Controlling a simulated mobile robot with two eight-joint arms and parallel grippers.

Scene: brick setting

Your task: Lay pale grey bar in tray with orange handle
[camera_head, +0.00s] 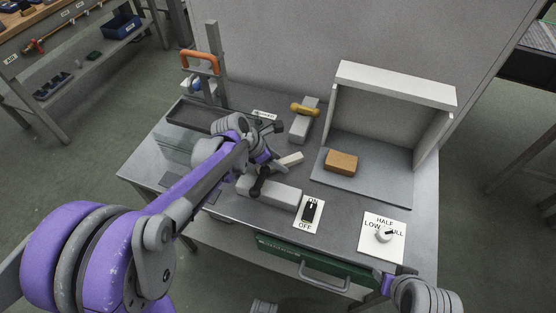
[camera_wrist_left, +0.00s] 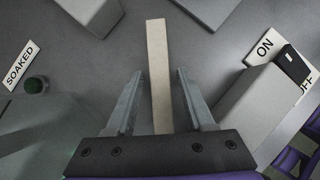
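The pale grey bar (camera_head: 292,159) lies on the grey bench near its middle. In the left wrist view the bar (camera_wrist_left: 157,60) runs lengthwise between the fingers of my left gripper (camera_wrist_left: 160,98). The fingers are open, with a gap on both sides of the bar. In the head view my left gripper (camera_head: 276,163) is low over the bench and hides the bar's near end.
A grey block (camera_head: 275,193) with an ON/OFF switch plate (camera_head: 309,213) is close to the gripper. A grey block with a yellow handle (camera_head: 305,109) is behind. An open-fronted white box shape holds a brown brick (camera_head: 341,162). A dial plate (camera_head: 383,236) is front right.

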